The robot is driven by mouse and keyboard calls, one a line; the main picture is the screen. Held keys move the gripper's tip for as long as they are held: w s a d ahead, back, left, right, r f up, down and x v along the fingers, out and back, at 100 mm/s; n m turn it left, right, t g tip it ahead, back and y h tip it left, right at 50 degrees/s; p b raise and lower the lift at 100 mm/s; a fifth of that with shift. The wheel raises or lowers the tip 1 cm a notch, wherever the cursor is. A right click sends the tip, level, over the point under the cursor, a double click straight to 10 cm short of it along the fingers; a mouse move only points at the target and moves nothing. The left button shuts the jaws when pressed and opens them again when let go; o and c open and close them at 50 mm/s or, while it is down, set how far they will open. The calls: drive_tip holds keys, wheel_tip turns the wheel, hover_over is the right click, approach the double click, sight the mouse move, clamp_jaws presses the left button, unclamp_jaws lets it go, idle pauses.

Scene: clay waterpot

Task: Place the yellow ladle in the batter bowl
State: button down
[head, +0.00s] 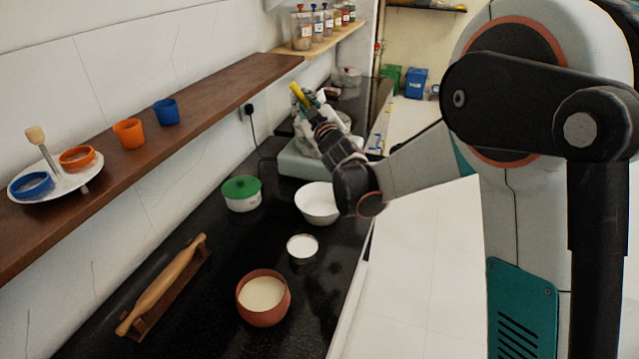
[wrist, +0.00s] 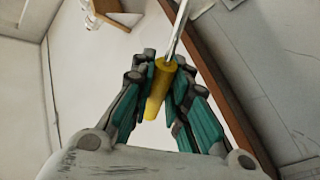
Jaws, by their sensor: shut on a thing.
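My gripper (wrist: 164,86) is shut on the yellow handle of the ladle (wrist: 158,95). In the wrist view the ladle's thin metal shaft runs up past the top edge, so its scoop is out of view. In the head view the yellow ladle handle (head: 298,93) shows at the tip of my gripper (head: 309,106), raised over the far part of the counter. The batter bowl (head: 246,306), a round reddish clay bowl with cream-coloured batter, stands on the counter at front centre, well apart from my gripper.
A rolling pin (head: 163,287) lies on a wooden stand at left. A wooden shelf (head: 190,112) with cups runs along the wall.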

wheel_tip(320, 180, down, 19)
drive_tip(key=b, duration=0.6)
drive_tip(key=shift+b, duration=0.3)
drive_tip(key=shift+f+b, duration=0.35)
drive_tip(key=shift+f, duration=0.3)
drive_tip(key=c, duration=1.6)
unclamp_jaws()
drive_tip(key=shift+o, duration=0.2)
drive_tip(key=shift+r, duration=0.1)
